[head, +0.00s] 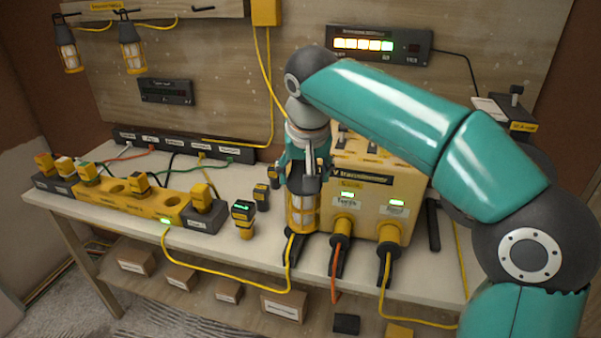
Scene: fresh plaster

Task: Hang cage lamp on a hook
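A cage lamp (303,211) with a dark cap and yellow cage is upright in front of the yellow transformer box, at its left side. My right gripper (304,168) points down over the lamp's top, its fingers around the cap. Whether they are closed on it is hard to see, as is whether the lamp's base touches the bench. Two similar lamps hang on the back board at top left, one at the far left (68,50) and one beside it (132,49). A dark hook (203,9) to their right holds no lamp. My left gripper is out of view.
The yellow transformer box (409,190) has cables plugged into its front. A yellow charging block (122,204) and several small yellow-black devices stand left on the bench (225,262). A black display (378,45) is on the board. Cables drape over the bench's front edge.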

